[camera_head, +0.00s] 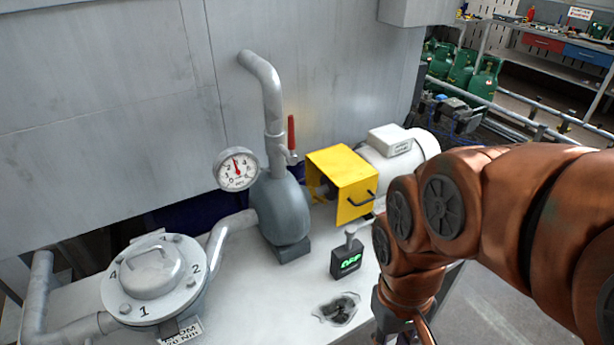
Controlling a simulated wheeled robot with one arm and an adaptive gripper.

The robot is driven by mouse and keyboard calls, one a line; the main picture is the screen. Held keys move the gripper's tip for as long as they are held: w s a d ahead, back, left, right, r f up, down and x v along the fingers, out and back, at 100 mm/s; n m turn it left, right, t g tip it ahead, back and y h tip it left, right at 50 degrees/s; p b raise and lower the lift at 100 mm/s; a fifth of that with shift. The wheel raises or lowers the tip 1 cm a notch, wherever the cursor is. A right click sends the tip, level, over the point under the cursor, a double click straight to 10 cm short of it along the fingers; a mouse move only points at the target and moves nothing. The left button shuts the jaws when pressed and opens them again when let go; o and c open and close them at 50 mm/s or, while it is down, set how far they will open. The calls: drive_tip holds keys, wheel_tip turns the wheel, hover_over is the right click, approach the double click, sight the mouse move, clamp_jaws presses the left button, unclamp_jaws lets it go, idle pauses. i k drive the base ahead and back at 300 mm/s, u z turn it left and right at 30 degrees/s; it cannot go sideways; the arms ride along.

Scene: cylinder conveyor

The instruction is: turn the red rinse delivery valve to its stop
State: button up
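The red valve handle (291,133) stands upright on the right side of the grey vertical pipe (273,115), above the grey pump body (284,208). The handle runs roughly parallel to the pipe. Nothing touches it. My copper-coloured arm comes in from the right and bends down at the right of the bench. Its end runs out of the bottom edge of the picture, so my gripper's fingers are not seen. The arm is well to the right of and below the handle, apart from it.
A pressure gauge (237,169) sits left of the pipe. A yellow guard (343,180) and a pale motor (408,151) stand right of the pump. A numbered filter lid (152,275) is at left.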

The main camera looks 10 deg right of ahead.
sight(292, 159)
drive_tip(key=u, duration=0.45)
drive_tip(key=k, duration=1.1)
drive_tip(key=u, duration=1)
drive_tip(key=i, duration=0.8)
drive_tip(key=u, duration=0.25)
